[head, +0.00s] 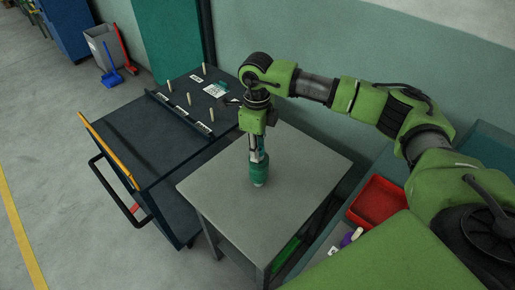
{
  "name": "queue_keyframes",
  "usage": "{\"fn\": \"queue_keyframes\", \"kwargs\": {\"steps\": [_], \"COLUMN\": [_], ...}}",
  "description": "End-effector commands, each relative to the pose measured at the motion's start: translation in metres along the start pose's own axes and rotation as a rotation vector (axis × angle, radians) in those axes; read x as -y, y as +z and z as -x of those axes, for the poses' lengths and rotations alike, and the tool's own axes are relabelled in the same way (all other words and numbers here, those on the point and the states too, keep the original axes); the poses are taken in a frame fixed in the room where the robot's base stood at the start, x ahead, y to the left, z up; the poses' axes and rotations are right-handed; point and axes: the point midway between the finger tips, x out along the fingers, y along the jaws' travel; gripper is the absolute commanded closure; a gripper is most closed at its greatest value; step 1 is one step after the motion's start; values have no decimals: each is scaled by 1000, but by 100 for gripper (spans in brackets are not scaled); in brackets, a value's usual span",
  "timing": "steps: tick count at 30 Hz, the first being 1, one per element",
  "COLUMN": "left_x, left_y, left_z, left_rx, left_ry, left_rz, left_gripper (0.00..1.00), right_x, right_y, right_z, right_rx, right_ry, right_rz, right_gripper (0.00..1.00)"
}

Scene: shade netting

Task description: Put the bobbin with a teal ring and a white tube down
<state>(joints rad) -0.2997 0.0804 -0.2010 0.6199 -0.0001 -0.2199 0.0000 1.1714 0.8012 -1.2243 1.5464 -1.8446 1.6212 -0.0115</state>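My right arm comes in from the right, and its gripper (258,153) points down over the grey table (313,167). The gripper is shut on a teal bobbin (259,172) with a pale lower end, held upright. The bobbin's lower end is at or just above the tabletop; I cannot tell whether it touches. The gripper hides the bobbin's top, and the teal ring and white tube are too small to make out clearly. My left gripper is not in view.
A dark cart (150,137) with several pale pegs and an orange edge bar (108,150) stands left of the table. A red tray (377,200) and a purple-and-white item (351,237) lie at the right. The tabletop around the bobbin is clear.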

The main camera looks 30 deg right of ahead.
Motion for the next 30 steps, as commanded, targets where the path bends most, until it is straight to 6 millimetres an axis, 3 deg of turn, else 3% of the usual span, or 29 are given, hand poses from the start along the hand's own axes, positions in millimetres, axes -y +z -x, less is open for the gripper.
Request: {"fn": "queue_keyframes", "kwargs": {"steps": [2, 16, 30], "left_x": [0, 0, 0], "left_y": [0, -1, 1], "left_z": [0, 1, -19], "left_rx": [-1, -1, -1], "left_ry": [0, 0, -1], "left_rz": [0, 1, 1], "left_gripper": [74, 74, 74], "right_x": [0, 0, 0], "right_y": [0, 1, 1], "right_z": [0, 9, 102], "right_rx": [0, 2, 4], "right_ry": [0, -1, -2], "right_rz": [0, 0, 0], "right_gripper": [63, 63, 63]}}
